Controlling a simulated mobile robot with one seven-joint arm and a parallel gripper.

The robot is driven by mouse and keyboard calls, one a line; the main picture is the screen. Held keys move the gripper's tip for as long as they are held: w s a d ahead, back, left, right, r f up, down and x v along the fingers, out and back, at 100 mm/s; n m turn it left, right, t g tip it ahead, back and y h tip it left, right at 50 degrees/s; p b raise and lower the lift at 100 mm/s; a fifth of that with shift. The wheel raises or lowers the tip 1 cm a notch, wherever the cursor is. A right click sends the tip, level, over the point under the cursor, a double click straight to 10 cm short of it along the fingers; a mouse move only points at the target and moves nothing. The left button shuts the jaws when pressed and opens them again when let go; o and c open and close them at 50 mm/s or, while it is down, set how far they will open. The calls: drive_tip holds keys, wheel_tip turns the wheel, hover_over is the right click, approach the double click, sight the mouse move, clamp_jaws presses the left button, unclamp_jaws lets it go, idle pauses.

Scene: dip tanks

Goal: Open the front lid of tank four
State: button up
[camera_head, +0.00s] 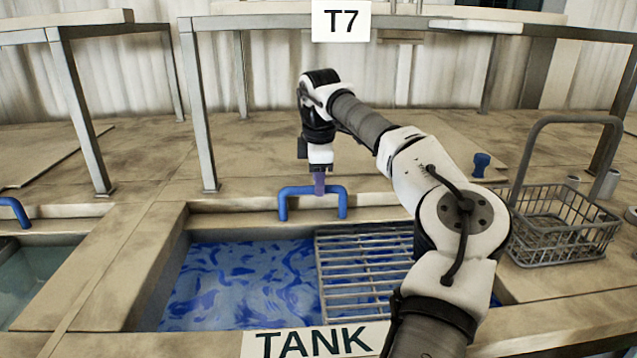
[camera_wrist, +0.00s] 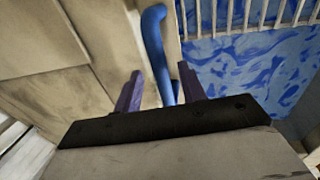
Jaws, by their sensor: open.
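A tank (camera_head: 240,285) with blue, swirled liquid sits in the counter, its opening uncovered in the head view. A blue bar handle (camera_head: 296,190) stands at its back edge; it also shows in the wrist view (camera_wrist: 152,30). My gripper (camera_head: 320,186) points down at the middle of this handle, fingers overlapping the bar in the picture. In the wrist view my gripper (camera_wrist: 160,72) is open, with the handle appearing between its fingers; contact is not clear. The front label (camera_head: 310,342) reads "TANK", its number hidden behind my arm.
A metal grate (camera_head: 345,268) covers the tank's right part, partly behind my arm. A wire basket (camera_head: 560,225) stands at right, near a small blue knob (camera_head: 481,164). Another tank (camera_head: 35,275) with a blue handle (camera_head: 14,210) lies left. A sign (camera_head: 341,20) reads T7.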

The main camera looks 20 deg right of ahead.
wheel_tip(320, 180, up, 12)
drive_tip(key=s+b, duration=0.1)
drive_tip(key=s, duration=0.1)
drive_tip(key=shift+s+a+r, duration=0.2)
drive_tip(key=shift+s+a, duration=0.05)
drive_tip(key=shift+a, duration=0.1)
drive_tip(key=shift+f, duration=0.1)
